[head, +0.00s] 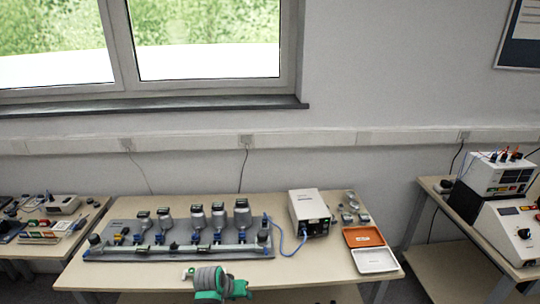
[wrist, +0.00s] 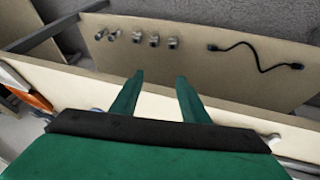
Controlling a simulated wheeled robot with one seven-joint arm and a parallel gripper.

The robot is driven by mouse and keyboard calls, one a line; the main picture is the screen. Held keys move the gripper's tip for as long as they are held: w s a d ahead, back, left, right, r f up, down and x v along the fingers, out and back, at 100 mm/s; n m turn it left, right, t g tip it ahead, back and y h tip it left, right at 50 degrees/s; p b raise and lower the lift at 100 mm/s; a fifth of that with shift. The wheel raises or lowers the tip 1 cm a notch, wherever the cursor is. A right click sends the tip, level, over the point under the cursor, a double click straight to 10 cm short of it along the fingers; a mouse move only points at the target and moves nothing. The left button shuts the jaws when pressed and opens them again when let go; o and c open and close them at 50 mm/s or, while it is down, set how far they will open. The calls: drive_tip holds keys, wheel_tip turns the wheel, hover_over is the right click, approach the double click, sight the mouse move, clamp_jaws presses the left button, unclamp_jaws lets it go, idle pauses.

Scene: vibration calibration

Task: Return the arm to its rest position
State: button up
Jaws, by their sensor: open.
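My gripper (wrist: 155,98) shows in the wrist view with two green fingers spread apart. Nothing is between them. The fingers extend over a pale table edge (wrist: 225,110), with a tan board beyond it. In the head view, a green and grey part of my arm (head: 220,284) shows at the front edge of the middle table (head: 130,270). The fingertips cannot be made out there.
The middle table holds a rig with several grey devices (head: 218,217), a white box (head: 309,212), an orange tray (head: 363,237) and a white tray (head: 375,260). In the wrist view, several metal pieces (wrist: 154,41) and a black cable (wrist: 262,58) lie on the tan board.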

drive_tip(key=s+d+f+n+t, duration=0.1)
drive_tip(key=s+d+f+t, duration=0.1)
drive_tip(key=s+d+f, duration=0.3)
drive_tip(key=s+d+t, duration=0.1)
drive_tip(key=s+d, duration=0.2)
drive_tip(key=d, duration=0.4)
drive_tip(key=s+d+f+n+t, duration=0.1)
drive_tip(key=s+d+f+t, duration=0.15)
drive_tip(key=d, duration=0.25)
drive_tip(key=s+d+n+t+y, duration=0.1)
drive_tip(key=s+t, duration=0.1)
drive_tip(key=s, duration=1.4)
drive_tip(key=s+a+r+m+t+y, duration=0.1)
drive_tip(key=s+a+r, duration=0.2)
drive_tip(key=s+r, duration=0.6)
drive_tip(key=s+a+r+m+t, duration=0.1)
drive_tip(key=s+a+r, duration=0.3)
drive_tip(key=s+r, duration=0.6)
drive_tip(key=s+t, duration=0.1)
drive_tip(key=s, duration=0.2)
drive_tip(key=shift+s+m+y, duration=0.4)
drive_tip(key=shift+a, duration=0.15)
drive_tip(key=shift+s, duration=0.1)
